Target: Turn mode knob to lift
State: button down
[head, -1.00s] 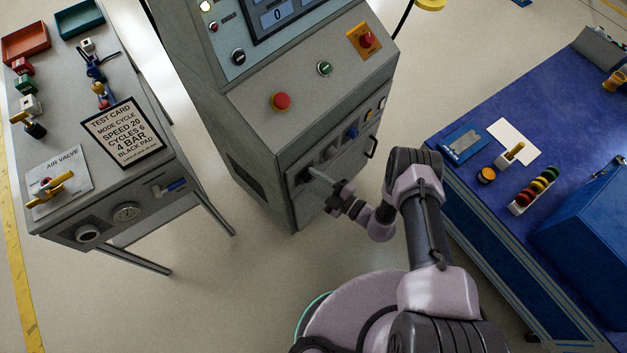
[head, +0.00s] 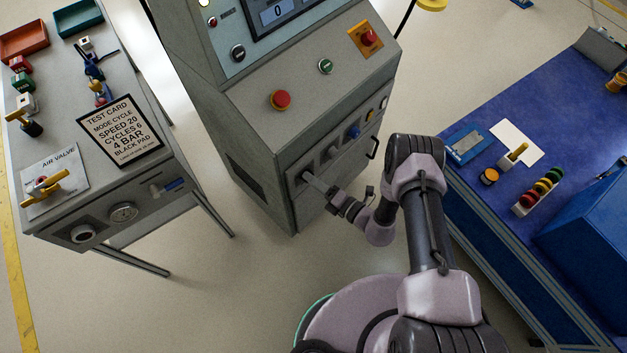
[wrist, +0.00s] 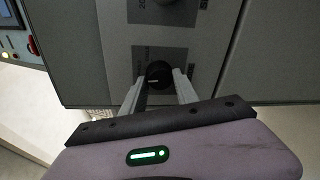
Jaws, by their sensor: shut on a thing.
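My gripper (wrist: 158,92) is at a round black knob (wrist: 159,74) on the front panel of the grey machine. Its two pale fingers stand on either side of the knob and are shut on it. The knob carries a short white pointer line. A dark label plate lies behind the knob, but its lettering is too small to read, so I cannot tell which setting is marked. In the head view my gripper (head: 312,180) reaches the left end of the lower panel, and the knob is hidden there.
A second knob (wrist: 172,5) with its own label plate sits close to the held one. The machine's sloped panel has a red button (head: 281,99) and an emergency stop (head: 368,38). A grey table with a test card (head: 121,131) stands left, a blue workbench (head: 470,193) right.

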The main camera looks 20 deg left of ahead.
jog(key=shift+n+t+h+p, duration=0.2)
jog(key=shift+n+t, duration=0.2)
jog(key=shift+n, duration=2)
jog(key=shift+n+t+h+p, duration=0.2)
jog(key=shift+n+t, duration=0.2)
jog(key=shift+n, duration=2)
jog(key=c, duration=0.9)
grip_release()
jog(key=shift+c, duration=0.2)
jog(key=shift+d, duration=0.1)
jog(key=p+v, duration=0.4)
jog(key=v, duration=1.3)
jog(key=shift+p, duration=0.3)
